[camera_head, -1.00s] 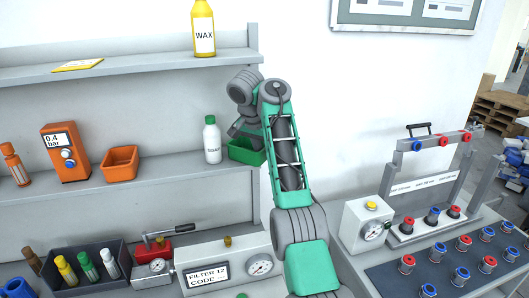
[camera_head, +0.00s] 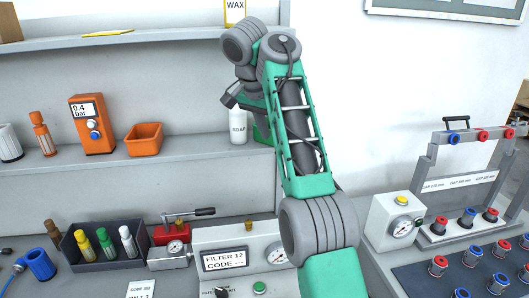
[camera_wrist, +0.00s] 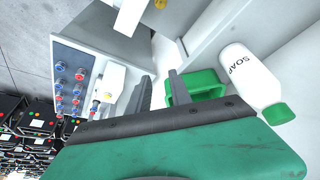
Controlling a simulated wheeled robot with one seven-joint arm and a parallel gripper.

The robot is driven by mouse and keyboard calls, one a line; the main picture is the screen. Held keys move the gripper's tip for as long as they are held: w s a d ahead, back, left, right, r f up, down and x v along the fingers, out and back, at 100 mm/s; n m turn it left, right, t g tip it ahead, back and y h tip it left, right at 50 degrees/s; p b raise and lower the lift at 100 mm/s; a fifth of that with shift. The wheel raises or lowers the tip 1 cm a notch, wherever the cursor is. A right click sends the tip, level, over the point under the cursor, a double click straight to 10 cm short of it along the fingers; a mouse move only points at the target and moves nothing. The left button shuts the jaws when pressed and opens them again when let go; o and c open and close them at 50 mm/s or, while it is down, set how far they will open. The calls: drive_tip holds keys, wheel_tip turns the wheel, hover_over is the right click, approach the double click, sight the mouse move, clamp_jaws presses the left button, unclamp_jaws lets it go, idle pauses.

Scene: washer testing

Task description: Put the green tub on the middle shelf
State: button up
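The green tub (camera_head: 259,134) is on the middle shelf (camera_head: 200,158), right of the white soap bottle. My arm hides most of it in the head view. In the wrist view the tub (camera_wrist: 208,91) shows its open top, just right of my gripper's right finger, which overlaps its left end. My gripper (camera_head: 231,99) is in front of the soap bottle's top in the head view. In the wrist view its two fingers (camera_wrist: 160,90) are apart with nothing held between them. I cannot tell whether a finger touches the tub.
The soap bottle (camera_head: 238,127) stands close to the tub and gripper. An orange tub (camera_head: 145,139) and an orange gauge box (camera_head: 92,124) stand farther left on that shelf. The upper shelf (camera_head: 170,40) holds a wax bottle (camera_head: 235,11). Shelf room between orange tub and soap is clear.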

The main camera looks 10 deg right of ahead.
drive_tip(key=s+a+f+n+y, duration=0.45)
drive_tip(key=s+f, duration=0.25)
drive_tip(key=s, duration=0.4)
drive_tip(key=s+d+f+n, duration=0.2)
drive_tip(key=s+d+f, duration=0.1)
drive_tip(key=s+f, duration=0.5)
drive_tip(key=s+d+f+n+h, duration=0.1)
drive_tip(key=s+d+f+n, duration=0.1)
drive_tip(key=s+f, duration=0.6)
wheel_tip(320, 180, down, 4)
drive_tip(key=shift+d+f+n, duration=0.25)
drive_tip(key=shift+d+n, duration=0.1)
drive_tip(key=shift+d, duration=0.2)
